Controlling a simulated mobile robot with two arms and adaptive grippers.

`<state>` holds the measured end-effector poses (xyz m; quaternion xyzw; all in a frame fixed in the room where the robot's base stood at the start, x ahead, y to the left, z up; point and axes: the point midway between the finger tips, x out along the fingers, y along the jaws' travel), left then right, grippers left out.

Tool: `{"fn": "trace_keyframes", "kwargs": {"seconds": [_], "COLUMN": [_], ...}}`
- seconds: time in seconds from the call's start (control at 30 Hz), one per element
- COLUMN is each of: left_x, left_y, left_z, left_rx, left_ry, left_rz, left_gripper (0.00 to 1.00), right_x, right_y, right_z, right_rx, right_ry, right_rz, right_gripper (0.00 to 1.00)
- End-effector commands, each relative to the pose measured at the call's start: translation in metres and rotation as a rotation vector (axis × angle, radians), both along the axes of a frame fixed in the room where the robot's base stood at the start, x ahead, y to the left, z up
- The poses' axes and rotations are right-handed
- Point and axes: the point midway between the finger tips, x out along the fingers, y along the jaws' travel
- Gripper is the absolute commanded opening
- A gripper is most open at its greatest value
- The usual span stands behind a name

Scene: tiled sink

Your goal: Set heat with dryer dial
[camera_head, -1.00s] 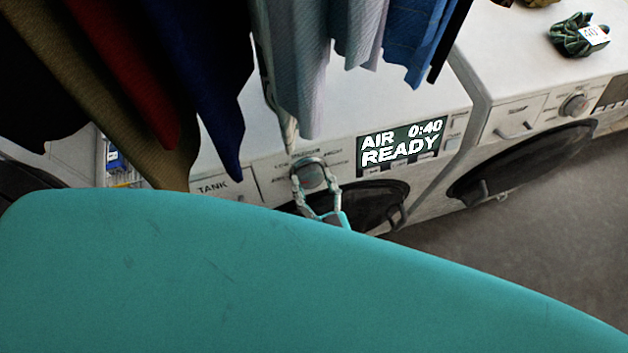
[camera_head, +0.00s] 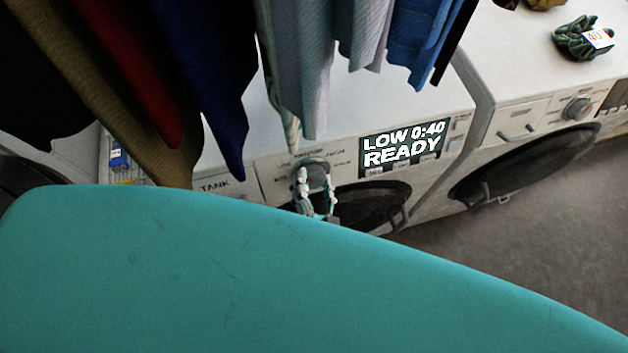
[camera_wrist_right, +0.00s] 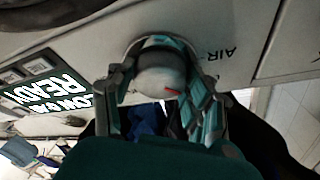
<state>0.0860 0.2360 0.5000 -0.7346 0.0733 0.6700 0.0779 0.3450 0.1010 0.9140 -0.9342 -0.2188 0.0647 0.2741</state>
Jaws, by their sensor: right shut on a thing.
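The dryer (camera_head: 340,110) is the white machine behind the teal surface in the head view. Its round grey dial (camera_head: 317,176) sits on the front panel, and it also shows in the right wrist view (camera_wrist_right: 162,72) with a red pointer mark. My right gripper (camera_head: 316,188) has its fingers on both sides of the dial and is shut on it; both fingers also show in the right wrist view (camera_wrist_right: 163,85). The display (camera_head: 402,146) reads "LOW 0:40 READY". My left gripper is not in view.
A large teal board (camera_head: 250,270) fills the foreground and hides the lower part of my right arm. Hanging clothes (camera_head: 310,60) cover the upper left. A second white machine (camera_head: 540,70) stands at right, with a green tagged object (camera_head: 583,40) on top.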

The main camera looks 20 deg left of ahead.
Motion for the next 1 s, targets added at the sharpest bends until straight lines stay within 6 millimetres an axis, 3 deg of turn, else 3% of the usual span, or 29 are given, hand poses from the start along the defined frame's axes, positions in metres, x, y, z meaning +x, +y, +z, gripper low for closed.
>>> {"fn": "trace_keyframes", "kwargs": {"seconds": [0.4,0.43,0.6,1.0], "left_x": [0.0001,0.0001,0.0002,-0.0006], "left_y": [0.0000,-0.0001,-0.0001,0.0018], "left_z": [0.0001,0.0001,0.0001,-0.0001], "left_rx": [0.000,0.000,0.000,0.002], "left_ry": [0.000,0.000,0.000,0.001], "left_rz": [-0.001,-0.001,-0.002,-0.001], "left_gripper": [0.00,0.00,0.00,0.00], "right_x": [-0.0007,-0.0006,-0.0004,-0.0088], "right_y": [0.0002,0.0002,0.0001,-0.0041], "right_z": [-0.0009,-0.0009,-0.0006,-0.0007], "right_rx": [0.006,0.006,0.006,0.005], "right_ry": [0.007,0.007,0.006,0.005], "right_rz": [-0.001,-0.001,-0.002,-0.002], "right_gripper": [0.20,0.55,0.77,0.77]}}
